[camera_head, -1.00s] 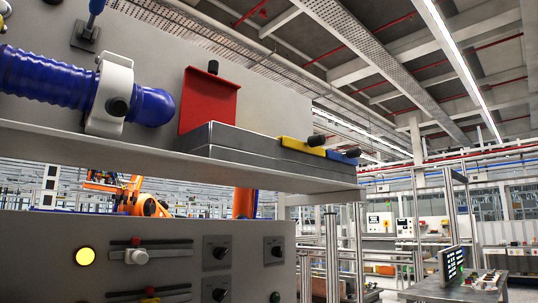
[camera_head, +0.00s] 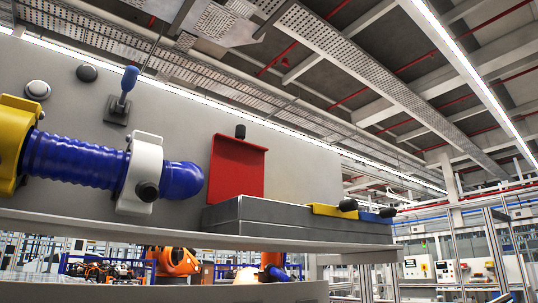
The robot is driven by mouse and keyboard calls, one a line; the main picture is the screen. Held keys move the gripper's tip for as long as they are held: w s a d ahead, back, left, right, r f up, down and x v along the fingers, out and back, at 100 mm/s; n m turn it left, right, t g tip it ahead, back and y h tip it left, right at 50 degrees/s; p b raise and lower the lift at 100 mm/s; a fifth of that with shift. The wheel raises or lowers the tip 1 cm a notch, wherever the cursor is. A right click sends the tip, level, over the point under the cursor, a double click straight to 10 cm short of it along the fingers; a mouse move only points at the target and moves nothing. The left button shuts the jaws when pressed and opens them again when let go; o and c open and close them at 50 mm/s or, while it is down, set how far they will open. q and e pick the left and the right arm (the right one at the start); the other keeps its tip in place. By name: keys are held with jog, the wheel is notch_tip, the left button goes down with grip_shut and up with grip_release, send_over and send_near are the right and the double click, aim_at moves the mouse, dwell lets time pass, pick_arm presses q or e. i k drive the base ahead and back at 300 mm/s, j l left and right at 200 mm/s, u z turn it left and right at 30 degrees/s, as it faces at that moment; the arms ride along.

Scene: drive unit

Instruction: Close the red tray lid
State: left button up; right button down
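The red tray lid (camera_head: 237,169) stands open and nearly upright, with a black knob (camera_head: 240,131) at its top edge. It rises from the grey tray box (camera_head: 275,213) on the shelf. A yellow lid (camera_head: 334,211) and a blue lid (camera_head: 375,217), each with a black knob, lie low on the same box to the right of the red one. Neither of my grippers is in view.
A blue ribbed hose (camera_head: 80,157) in a white clamp (camera_head: 140,175) and a yellow clamp (camera_head: 14,140) lies left of the red lid. A blue-tipped lever (camera_head: 125,88) stands on the panel behind. The shelf (camera_head: 120,228) runs along below.

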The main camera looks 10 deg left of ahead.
aim_at(236, 167)
jog(key=i+l+u, duration=0.25)
jog(key=i+l, duration=0.25)
jog(key=i+l+u, duration=0.15)
jog(key=l, duration=0.2)
jog(key=i+l+u, duration=0.1)
jog(key=i+l, duration=0.2)
jog(key=i+l+u, duration=0.15)
jog(key=l, duration=0.25)
jog(key=i+l+u, duration=0.1)
jog(key=l, duration=0.25)
jog(key=i+l+u, duration=0.15)
jog(key=i+l, duration=0.15)
jog(key=i+l+u, duration=0.1)
jog(key=l, duration=0.4)
